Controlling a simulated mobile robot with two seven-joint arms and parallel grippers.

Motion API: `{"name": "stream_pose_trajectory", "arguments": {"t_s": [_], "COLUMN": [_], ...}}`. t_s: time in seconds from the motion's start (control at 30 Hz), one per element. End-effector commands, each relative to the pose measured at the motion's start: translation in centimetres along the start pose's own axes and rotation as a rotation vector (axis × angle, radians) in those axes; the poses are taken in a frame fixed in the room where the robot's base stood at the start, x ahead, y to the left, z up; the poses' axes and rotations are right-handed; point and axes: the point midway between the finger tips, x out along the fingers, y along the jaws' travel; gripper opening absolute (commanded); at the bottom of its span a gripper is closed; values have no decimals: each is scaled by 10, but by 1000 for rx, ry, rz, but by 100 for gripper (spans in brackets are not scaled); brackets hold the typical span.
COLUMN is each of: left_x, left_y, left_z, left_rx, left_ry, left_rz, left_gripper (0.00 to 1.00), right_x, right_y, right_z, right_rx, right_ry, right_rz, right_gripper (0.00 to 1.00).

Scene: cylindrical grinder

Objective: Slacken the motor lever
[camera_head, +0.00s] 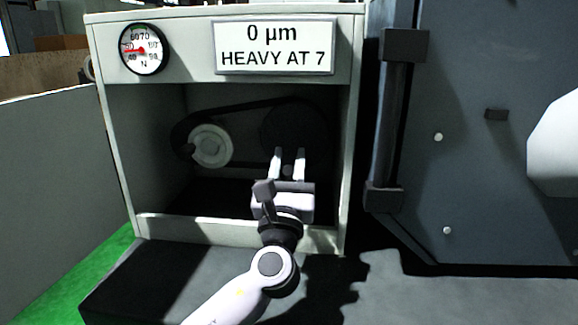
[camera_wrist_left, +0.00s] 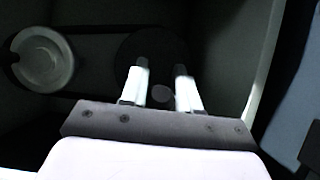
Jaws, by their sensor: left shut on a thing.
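My left gripper (camera_head: 288,152) reaches into the dark open bay of a pale cabinet, in front of the large dark pulley (camera_head: 283,122). In the left wrist view its two white fingers with dark tips (camera_wrist_left: 162,67) stand a little apart. A small dark round knob shows between them (camera_wrist_left: 162,94); it looks like the end of the motor lever, and the gripper is shut on it. The rest of the lever is hidden in shadow. A dark belt (camera_head: 238,107) runs from this pulley to a smaller pale pulley (camera_head: 210,146) on the left. My right gripper is not in view.
The cabinet's walls and bottom lip (camera_head: 190,229) frame the bay closely. Above it are a round dial (camera_head: 143,48) with a red needle and a sign (camera_head: 275,47) reading "0 µm HEAVY AT 7". A large dark machine housing (camera_head: 465,130) stands at the right.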

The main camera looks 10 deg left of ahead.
Motion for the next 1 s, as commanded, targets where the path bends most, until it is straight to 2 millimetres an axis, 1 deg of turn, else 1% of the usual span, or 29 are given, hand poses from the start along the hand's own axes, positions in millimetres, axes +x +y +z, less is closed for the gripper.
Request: {"name": "stream_pose_trajectory", "arguments": {"t_s": [0.1,0.13,0.17,0.2,0.47,0.57,0.67,0.9,1.0], "left_x": [1,1,1,1,0,-5,-16,-53,-64], "left_y": [0,0,0,0,0,0,0,0,0], "left_z": [2,2,2,2,0,0,-1,0,0], "left_rx": [1,1,1,1,0,0,1,0,1], "left_ry": [-3,-3,-3,-2,0,1,1,1,0], "left_rz": [1,1,1,1,0,0,-2,-1,0], "left_gripper": [0,37,47,52,52,52,52,52,52], "right_x": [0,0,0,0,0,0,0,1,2], "right_y": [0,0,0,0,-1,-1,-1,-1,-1], "right_z": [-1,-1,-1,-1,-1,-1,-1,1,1], "right_rx": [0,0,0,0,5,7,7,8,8], "right_ry": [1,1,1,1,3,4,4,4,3], "right_rz": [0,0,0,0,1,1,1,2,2], "right_gripper": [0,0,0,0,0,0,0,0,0]}}
